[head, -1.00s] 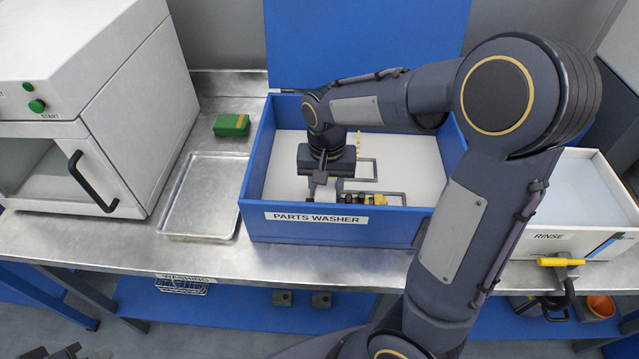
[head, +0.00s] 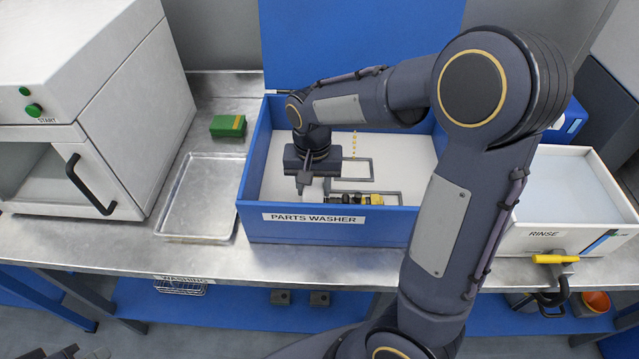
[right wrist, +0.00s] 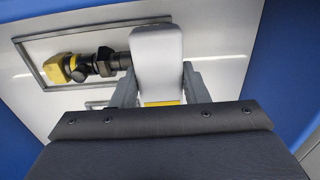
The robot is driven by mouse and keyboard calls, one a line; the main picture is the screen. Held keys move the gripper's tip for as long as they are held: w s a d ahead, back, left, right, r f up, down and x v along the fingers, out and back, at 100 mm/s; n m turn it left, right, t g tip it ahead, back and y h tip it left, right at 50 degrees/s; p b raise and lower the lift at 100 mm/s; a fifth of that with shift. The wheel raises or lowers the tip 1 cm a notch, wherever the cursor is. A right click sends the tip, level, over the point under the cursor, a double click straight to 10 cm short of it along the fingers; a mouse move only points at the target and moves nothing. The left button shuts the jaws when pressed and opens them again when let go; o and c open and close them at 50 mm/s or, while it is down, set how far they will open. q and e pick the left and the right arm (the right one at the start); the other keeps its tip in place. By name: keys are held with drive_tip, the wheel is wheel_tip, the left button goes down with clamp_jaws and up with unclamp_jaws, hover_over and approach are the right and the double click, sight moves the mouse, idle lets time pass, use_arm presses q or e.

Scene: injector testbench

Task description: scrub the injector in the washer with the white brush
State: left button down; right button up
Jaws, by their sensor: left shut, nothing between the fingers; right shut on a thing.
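The injector (head: 352,198), dark with a yellow end, lies in the blue-walled parts washer (head: 330,228) near its front wall. It also shows in the right wrist view (right wrist: 92,66), its dark end running up to the brush. My right gripper (head: 303,188) points down inside the washer, left of the injector. In the right wrist view it is shut on the white brush (right wrist: 157,55), a pale block with a yellow strip. The bristles are hidden, so I cannot tell whether they touch the injector. My left gripper (head: 82,353) is shut and empty at the bottom left edge, partly cut off.
Thin grey frames (head: 372,170) lie on the washer floor. A metal tray (head: 197,200) and a green-yellow sponge-like block (head: 228,126) are left of the washer. A white machine (head: 100,110) stands further left, the rinse tub (head: 545,236) right. My right arm crosses over the washer's right side.

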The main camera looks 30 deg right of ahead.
drive_tip(key=shift+s+d+f, duration=0.1)
drive_tip(key=shift+s+d, duration=0.4)
drive_tip(key=shift+d, duration=0.3)
drive_tip(key=shift+s+d, duration=0.5)
drive_tip(key=shift+d, duration=0.3)
drive_tip(key=shift+w+a+p, duration=0.15)
drive_tip(key=shift+w+a, duration=0.35)
drive_tip(key=shift+a, duration=0.3)
drive_tip(key=shift+w+a+p, duration=0.15)
drive_tip(key=shift+w+a, duration=0.35)
drive_tip(key=shift+a, duration=0.3)
wheel_tip(320, 180, up, 16)
drive_tip(key=p, duration=0.8)
